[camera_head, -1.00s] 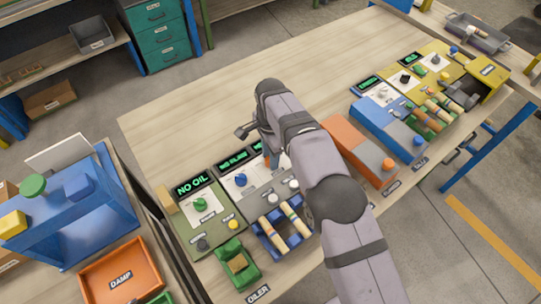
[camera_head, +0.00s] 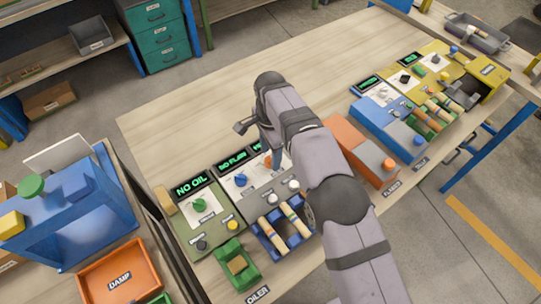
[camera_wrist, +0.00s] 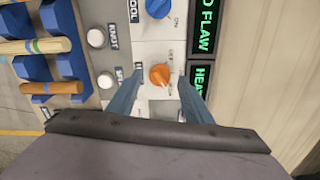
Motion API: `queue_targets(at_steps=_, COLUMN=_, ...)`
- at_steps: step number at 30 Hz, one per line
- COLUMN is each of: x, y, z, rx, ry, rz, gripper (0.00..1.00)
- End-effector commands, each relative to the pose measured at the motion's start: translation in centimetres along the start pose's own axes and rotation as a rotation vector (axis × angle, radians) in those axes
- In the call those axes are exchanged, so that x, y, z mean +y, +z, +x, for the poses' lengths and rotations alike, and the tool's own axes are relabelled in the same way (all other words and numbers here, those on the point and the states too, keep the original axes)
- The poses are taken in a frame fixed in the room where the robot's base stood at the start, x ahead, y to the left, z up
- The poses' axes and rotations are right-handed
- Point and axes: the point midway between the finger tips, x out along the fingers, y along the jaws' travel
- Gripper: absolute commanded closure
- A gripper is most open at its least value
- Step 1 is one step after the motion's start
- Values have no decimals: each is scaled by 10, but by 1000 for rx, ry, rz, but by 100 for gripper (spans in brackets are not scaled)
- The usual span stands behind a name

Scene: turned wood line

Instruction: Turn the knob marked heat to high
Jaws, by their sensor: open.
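An orange knob (camera_wrist: 160,75) sits on a white plate in the wrist view, beside a dark display (camera_wrist: 201,78) with green letters that begin "HEA". In the head view the orange knob (camera_head: 267,161) shows only in part beside my arm. My gripper (camera_wrist: 160,92) is open, with one blue-grey finger on each side of the orange knob. I cannot tell whether the fingers touch it. In the head view my gripper (camera_head: 271,158) points down over the grey panel, mostly hidden by my arm. The knob's marks are too small to read.
A blue knob (camera_wrist: 158,8) lies just beyond the orange one, beside a "NO FLAW" display (camera_wrist: 205,27). White buttons (camera_wrist: 97,38) and a blue rack (camera_head: 276,238) with turned wood pieces are close by. An orange machine (camera_head: 357,152) stands right of my arm.

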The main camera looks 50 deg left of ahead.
Motion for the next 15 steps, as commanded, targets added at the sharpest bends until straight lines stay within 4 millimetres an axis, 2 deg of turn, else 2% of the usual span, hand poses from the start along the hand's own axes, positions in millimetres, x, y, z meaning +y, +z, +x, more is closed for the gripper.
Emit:
queue_targets(at_steps=9, x=-1, y=-1, z=-44, rx=1, ry=-6, rz=1, gripper=54)
queue_targets(at_steps=15, x=-1, y=-1, z=-57, rx=1, ry=-4, rz=1, gripper=54)
